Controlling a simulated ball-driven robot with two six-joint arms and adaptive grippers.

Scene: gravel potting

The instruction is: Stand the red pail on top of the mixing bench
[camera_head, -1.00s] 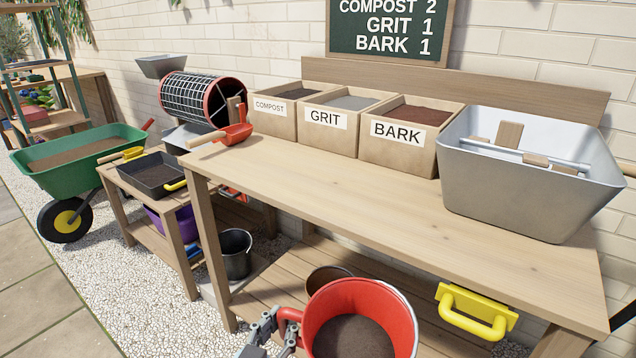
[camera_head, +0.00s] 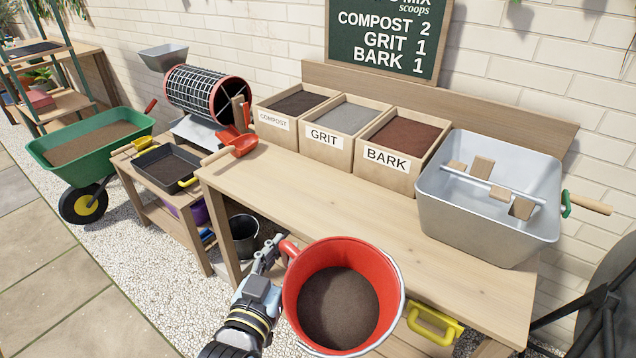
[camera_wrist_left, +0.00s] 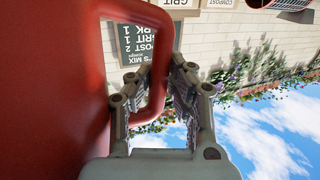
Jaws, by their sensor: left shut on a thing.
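The red pail (camera_head: 292,310) holds dark soil and is upright in the head view, in front of the mixing bench (camera_head: 400,232) and overlapping its front edge in the picture. My left gripper (camera_head: 276,250) is shut on the pail's red handle at its left side. In the left wrist view the pail's wall (camera_wrist_left: 50,90) fills the left, and the handle (camera_wrist_left: 160,85) passes between my left gripper's fingers (camera_wrist_left: 160,85). The bench top is wooden, with a wide bare stretch. My right gripper does not show.
Boxes of compost (camera_head: 280,131), grit (camera_head: 325,148) and bark (camera_head: 385,172) line the bench's back. A metal tub (camera_head: 480,225) stands at its right end, a red scoop (camera_head: 236,146) at its left end. The front middle of the top is clear.

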